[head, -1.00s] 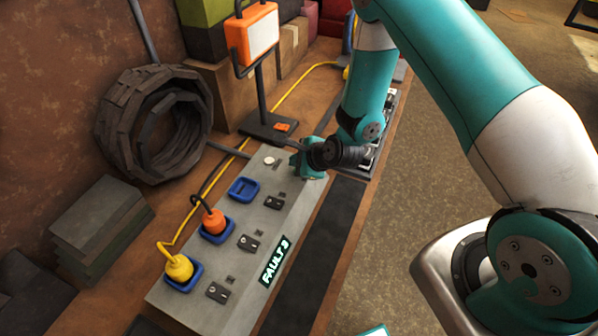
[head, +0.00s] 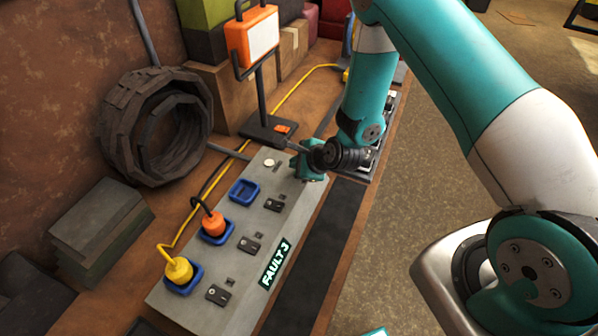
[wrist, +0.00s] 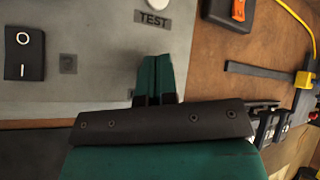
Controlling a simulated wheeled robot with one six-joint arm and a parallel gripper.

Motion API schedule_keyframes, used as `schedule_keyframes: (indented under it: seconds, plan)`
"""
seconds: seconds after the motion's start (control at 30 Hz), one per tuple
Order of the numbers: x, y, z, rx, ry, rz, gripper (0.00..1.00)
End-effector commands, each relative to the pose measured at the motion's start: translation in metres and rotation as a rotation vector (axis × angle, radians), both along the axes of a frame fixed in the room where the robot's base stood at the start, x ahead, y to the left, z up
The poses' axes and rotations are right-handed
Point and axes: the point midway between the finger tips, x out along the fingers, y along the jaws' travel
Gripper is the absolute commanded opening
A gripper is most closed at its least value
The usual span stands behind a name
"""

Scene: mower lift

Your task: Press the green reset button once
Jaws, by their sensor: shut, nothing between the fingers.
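No green button shows clearly in either view. The grey panel (head: 205,315) has a small pale round part (head: 268,163) near its far end. In the wrist view a TEST label (wrist: 153,19) lies on the panel just beyond my fingertips. My gripper (head: 299,168) is at the panel's far right corner, close over its surface; I cannot tell whether it touches. In the wrist view my gripper (wrist: 153,63) has its two green fingers together, empty, and they cover part of the panel. A lit FAULT 3 display (head: 275,264) is on the panel's near right edge.
Blue sockets hold a yellow plug (head: 178,269) and an orange plug (head: 213,224); a third socket (head: 243,192) is empty. Black rocker switches (head: 249,244) sit beside them. An orange work lamp (head: 252,38) stands behind the panel.

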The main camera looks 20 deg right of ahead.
Motion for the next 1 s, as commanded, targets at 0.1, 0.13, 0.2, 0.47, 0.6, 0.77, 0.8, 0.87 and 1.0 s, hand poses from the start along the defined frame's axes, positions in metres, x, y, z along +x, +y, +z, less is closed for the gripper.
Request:
schedule_keyframes:
  seconds: [0.1,0.13,0.2,0.47,0.6,0.77,0.8,0.87,1.0]
  plan:
    - [0.0000,0.0000,0.0000,0.000,0.000,0.000,0.00]
    - [0.0000,0.0000,0.0000,0.000,0.000,0.000,0.00]
    - [0.0000,0.0000,0.0000,0.000,0.000,0.000,0.00]
    - [0.0000,0.0000,0.0000,0.000,0.000,0.000,0.00]
    - [0.0000,0.0000,0.0000,0.000,0.000,0.000,0.00]
    - [0.0000,0.0000,-0.0008,0.000,0.000,0.000,0.00]
    - [-0.0001,0.0000,-0.0017,0.000,0.000,0.000,0.00]
    - [-0.0001,0.0000,-0.0038,0.000,0.000,0.000,0.00]
    - [0.0000,0.0001,-0.0088,0.000,0.000,0.000,0.00]
